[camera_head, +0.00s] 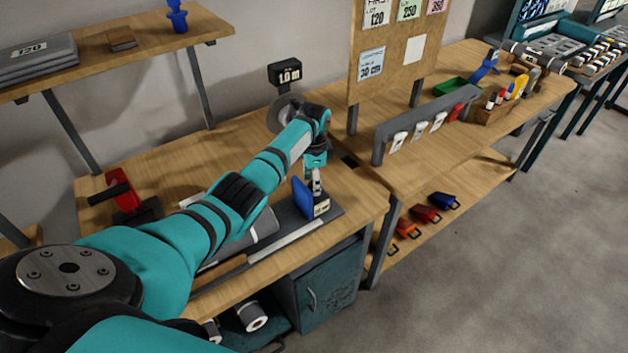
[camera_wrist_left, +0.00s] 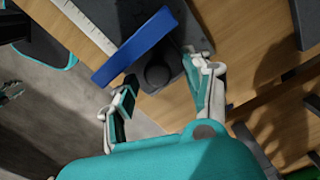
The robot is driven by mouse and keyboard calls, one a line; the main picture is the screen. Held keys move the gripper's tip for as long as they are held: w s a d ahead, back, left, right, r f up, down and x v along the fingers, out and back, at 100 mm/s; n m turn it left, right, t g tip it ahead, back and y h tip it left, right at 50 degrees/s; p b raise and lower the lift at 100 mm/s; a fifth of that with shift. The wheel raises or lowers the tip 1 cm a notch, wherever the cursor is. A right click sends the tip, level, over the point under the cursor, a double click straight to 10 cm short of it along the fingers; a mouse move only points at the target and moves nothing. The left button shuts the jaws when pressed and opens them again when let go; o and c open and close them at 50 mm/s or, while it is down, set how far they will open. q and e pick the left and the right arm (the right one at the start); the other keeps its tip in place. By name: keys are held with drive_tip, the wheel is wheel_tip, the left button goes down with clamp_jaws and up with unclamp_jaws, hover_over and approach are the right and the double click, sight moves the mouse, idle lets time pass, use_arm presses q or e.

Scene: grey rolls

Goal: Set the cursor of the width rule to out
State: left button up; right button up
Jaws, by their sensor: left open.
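The width rule is a dark base with a pale scale strip (camera_head: 300,232) along the front of the near bench. It also shows in the left wrist view (camera_wrist_left: 88,27). Its cursor has an upright blue plate (camera_head: 302,198) and a dark block with a small label I cannot read. In the left wrist view the blue plate (camera_wrist_left: 135,48) lies beside a round dark knob (camera_wrist_left: 157,74). My left gripper (camera_head: 316,186) points down over the cursor. In the left wrist view its open fingers (camera_wrist_left: 160,76) stand on either side of the knob; contact is unclear.
My left arm hides part of the bench. A post carries a "1.0 m" sign (camera_head: 288,74). A card board (camera_head: 398,48) and hook rack (camera_head: 425,122) stand right.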

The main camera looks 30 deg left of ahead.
use_arm(q)
wheel_tip(320, 180, up, 12)
use_arm(e)
drive_tip(key=shift+w+d, duration=0.35)
drive_tip(key=shift+w, duration=0.5)
